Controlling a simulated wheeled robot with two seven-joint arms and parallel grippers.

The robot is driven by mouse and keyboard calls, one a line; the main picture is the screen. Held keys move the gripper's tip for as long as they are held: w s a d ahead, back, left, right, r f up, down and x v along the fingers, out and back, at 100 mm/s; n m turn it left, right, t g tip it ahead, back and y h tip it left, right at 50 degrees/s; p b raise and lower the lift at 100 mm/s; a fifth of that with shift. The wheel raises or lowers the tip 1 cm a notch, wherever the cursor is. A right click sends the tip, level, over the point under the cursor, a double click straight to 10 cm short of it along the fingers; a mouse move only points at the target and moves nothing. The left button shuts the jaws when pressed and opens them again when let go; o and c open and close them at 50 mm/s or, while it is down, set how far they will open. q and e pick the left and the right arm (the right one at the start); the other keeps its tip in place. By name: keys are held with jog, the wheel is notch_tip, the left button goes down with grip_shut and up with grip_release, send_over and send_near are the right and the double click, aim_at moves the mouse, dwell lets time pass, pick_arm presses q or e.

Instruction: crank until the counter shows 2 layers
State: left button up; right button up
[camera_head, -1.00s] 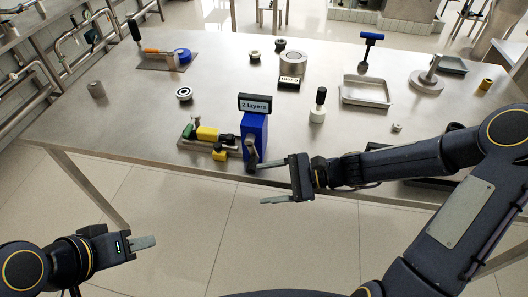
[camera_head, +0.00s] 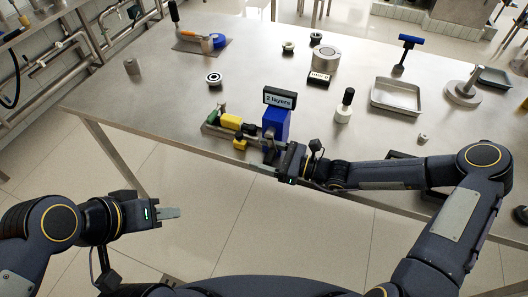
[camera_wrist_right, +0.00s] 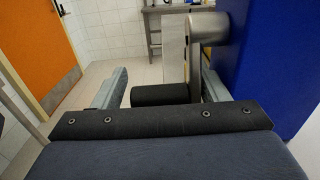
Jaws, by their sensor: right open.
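The blue separator unit (camera_head: 279,123) stands at the front edge of the table. The counter (camera_head: 280,98) on top of it reads "2 layers". In the right wrist view, the crank's steel arm (camera_wrist_right: 175,50) comes off a round shaft beside the blue housing, and its black handle (camera_wrist_right: 165,94) lies across between my fingers. My right gripper (camera_head: 282,161) is open at the crank; in the wrist view there is a gap between the handle and the left finger. My left gripper (camera_head: 170,213) hangs empty in front of the table, seen edge-on, so its opening is unclear.
A rail with yellow and green parts (camera_head: 230,121) extends left of the unit. The table front left is clear.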

jog(key=shift+w+a, duration=0.1)
jog(key=shift+a, duration=0.05)
jog(key=shift+c, duration=0.5)
jog(key=c, duration=0.7)
jog(key=h+p, duration=0.1)
jog(key=g+h+p, duration=0.1)
jog(key=p, duration=0.1)
jog(key=shift+s+d+r, duration=0.25)
jog(key=shift+d+r, duration=0.05)
jog(key=shift+d, duration=0.05)
jog(key=shift+d+f+h+p, duration=0.1)
jog(key=shift+d+h+p, duration=0.05)
jog(key=shift+h+p, duration=0.35)
jog(key=shift+s+d+f, duration=0.1)
jog(key=shift+f, duration=0.2)
